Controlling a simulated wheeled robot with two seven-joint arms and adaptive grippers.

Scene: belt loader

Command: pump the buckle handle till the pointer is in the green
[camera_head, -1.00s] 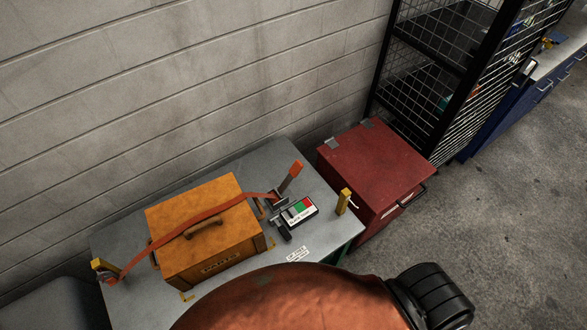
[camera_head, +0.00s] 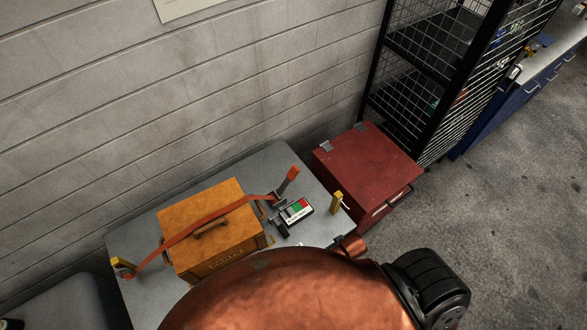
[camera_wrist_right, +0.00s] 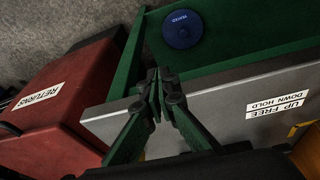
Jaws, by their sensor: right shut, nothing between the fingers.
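The buckle handle (camera_head: 288,180) has an orange grip and stands tilted up at the right end of an orange strap (camera_head: 205,224). The strap runs over a tan case (camera_head: 240,240) on the grey table (camera_head: 130,239). The gauge (camera_head: 297,212), with red, green and white areas, lies beside the buckle; its pointer is too small to read. My right gripper (camera_wrist_right: 158,84) shows in the right wrist view, its green fingers closed together and empty, at the table's edge and apart from the handle. My left gripper is not in view.
A yellow post (camera_head: 337,203) stands at the table's right corner. A red box (camera_head: 365,165) is beside the table, with a black wire rack (camera_head: 425,95) behind. In the wrist view, a label (camera_wrist_right: 278,103) reads "UP FREE, DOWN HOLD" near a round blue disc (camera_wrist_right: 182,29).

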